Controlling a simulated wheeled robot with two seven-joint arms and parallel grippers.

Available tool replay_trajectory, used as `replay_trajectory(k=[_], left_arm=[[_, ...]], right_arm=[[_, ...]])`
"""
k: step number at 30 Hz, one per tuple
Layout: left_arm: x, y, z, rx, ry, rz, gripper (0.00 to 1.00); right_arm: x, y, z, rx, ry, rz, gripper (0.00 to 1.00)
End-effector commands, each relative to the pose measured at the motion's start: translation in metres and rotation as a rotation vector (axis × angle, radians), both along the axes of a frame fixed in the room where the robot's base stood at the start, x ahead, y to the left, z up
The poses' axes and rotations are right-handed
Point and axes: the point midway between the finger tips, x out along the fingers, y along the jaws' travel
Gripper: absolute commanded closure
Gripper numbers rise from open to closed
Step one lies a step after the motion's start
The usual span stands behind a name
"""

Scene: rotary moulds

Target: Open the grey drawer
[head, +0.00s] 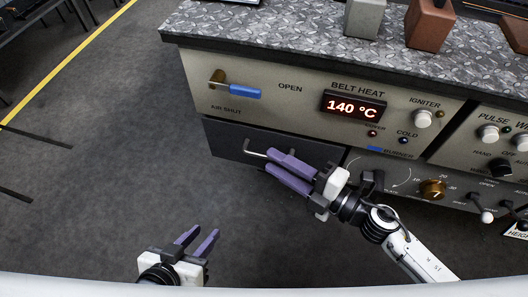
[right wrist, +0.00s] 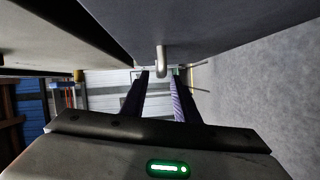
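The grey drawer (head: 228,138) is a dark grey front low on the machine, below the light panel, and looks shut. Its metal bar handle (head: 256,153) sticks out from the front; part of it is hidden by my right gripper. My right gripper (head: 268,161) has its two purple fingers apart at the handle. In the right wrist view the handle (right wrist: 161,62) hangs between the finger lines near the tips; I cannot tell whether they touch it. My left gripper (head: 198,237) is open and empty above the floor, well away from the drawer.
Above the drawer is a blue-handled lever (head: 240,91) beside a 140 °C display (head: 353,107). Knobs such as a brass dial (head: 432,189) are to the right. Moulds (head: 430,25) stand on the metal top. The floor (head: 100,150) left of the machine is clear.

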Motion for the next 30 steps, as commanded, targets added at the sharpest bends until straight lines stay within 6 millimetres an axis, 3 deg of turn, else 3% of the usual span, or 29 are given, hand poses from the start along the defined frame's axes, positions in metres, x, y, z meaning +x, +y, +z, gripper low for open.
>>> replay_trajectory(k=[7, 19, 24, 30], left_arm=[[0.001, 0.0, -0.001, -0.003, -0.001, 0.001, 0.69], [0.003, -0.001, 0.001, -0.004, -0.009, 0.002, 0.69], [0.003, -0.001, 0.002, -0.004, -0.009, 0.002, 0.69], [0.003, -0.001, 0.002, -0.004, -0.01, 0.002, 0.69]], right_arm=[[0.022, 0.028, -0.003, 0.001, 0.0, -0.001, 0.72], [0.026, 0.035, -0.004, 0.0, 0.001, -0.002, 0.72], [0.026, 0.034, -0.004, 0.0, 0.001, -0.002, 1.0], [0.026, 0.034, -0.004, 0.0, 0.001, -0.001, 1.0]])
